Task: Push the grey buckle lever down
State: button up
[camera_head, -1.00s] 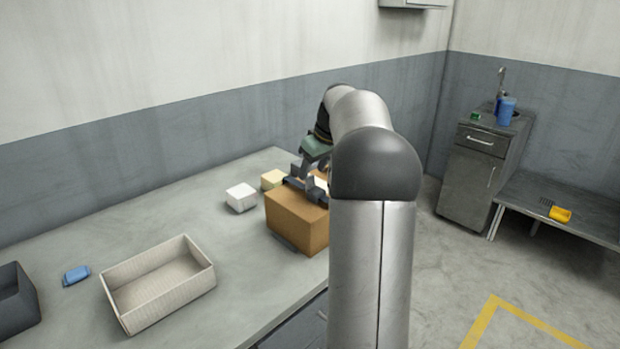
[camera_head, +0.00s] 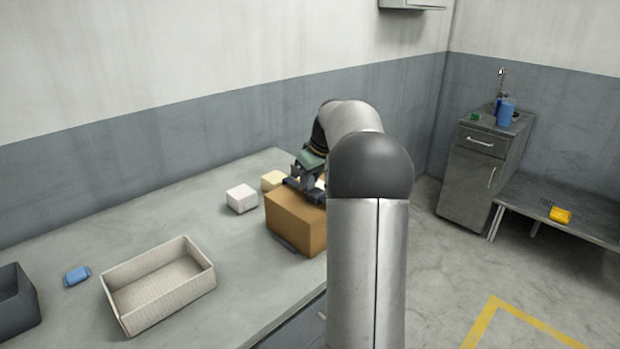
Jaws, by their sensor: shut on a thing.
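A brown box (camera_head: 295,222) stands on the grey workbench, partly hidden behind my arm. A dark grey buckle piece (camera_head: 295,186) lies across its top edge; its lever is too small to make out clearly. My gripper (camera_head: 308,182) is right at the buckle, pointing down from the end of my arm. It looks shut on the grey lever, though my arm and the small size hide the exact contact. The right part of the box top is hidden by my arm.
A white block (camera_head: 241,198) and a yellowish block (camera_head: 273,180) stand left of the box. An open pale tray (camera_head: 205,283), a small blue item (camera_head: 77,276) and a dark bin (camera_head: 30,310) are further left.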

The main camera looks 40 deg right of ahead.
jog(key=g+p, duration=0.1)
jog(key=p, duration=0.2)
jog(key=shift+w+r+p, duration=0.25)
jog(key=shift+r+p, duration=0.1)
jog(key=shift+r, duration=0.05)
jog(key=g+p, duration=0.1)
jog(key=p, duration=0.1)
jog(key=g+p, duration=0.1)
jog(key=p, duration=0.2)
jog(key=shift+w+a, duration=0.1)
jog(key=shift+w, duration=0.25)
jog(key=g+p, duration=0.1)
jog(key=p, duration=0.3)
jog(key=shift+w+f+g+p, duration=0.2)
jog(key=shift+w+g+p, duration=0.1)
jog(key=shift+g+p, duration=0.1)
jog(key=shift+w+f+g+h+p, duration=0.15)
jog(key=shift+f+g+h+p, duration=0.35)
jog(key=shift+p, duration=0.65)
jog(key=o, duration=1)
